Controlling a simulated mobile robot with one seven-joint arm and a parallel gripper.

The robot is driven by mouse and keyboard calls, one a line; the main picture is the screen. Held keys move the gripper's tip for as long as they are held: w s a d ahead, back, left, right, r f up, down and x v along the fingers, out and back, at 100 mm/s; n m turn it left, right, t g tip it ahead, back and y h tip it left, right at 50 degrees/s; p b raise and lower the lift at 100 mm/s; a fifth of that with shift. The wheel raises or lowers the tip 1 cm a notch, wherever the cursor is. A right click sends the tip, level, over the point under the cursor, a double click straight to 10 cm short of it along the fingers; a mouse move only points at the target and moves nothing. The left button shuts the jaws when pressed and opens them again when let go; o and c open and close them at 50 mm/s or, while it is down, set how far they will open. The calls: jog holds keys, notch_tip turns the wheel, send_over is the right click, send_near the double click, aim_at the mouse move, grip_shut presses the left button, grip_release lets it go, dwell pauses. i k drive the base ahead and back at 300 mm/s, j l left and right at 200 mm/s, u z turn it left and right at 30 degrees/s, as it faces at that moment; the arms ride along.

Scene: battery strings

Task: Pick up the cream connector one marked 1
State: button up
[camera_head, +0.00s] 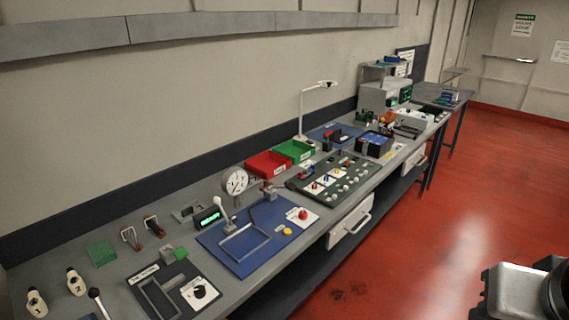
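The cream connector marked 1 (36,304) stands at the near left end of the grey workbench (60,262), close to the left picture edge. It has a dark top and a black numeral on its front. A like cream connector marked 2 (76,284) stands just to its right and a little farther back, apart from it. My gripper is not in view. A grey and black part of my own body shows at the bottom right, far from the connectors.
A dark panel (204,309) and a blue board (249,262) lie farther right. Red (262,175) and green bins (309,158) stand near the wall. The red floor is open.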

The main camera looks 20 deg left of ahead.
aim_at(37, 307)
jog(key=u, duration=2.75)
jog(key=i+j+z, duration=0.35)
jog(key=i+j, duration=0.7)
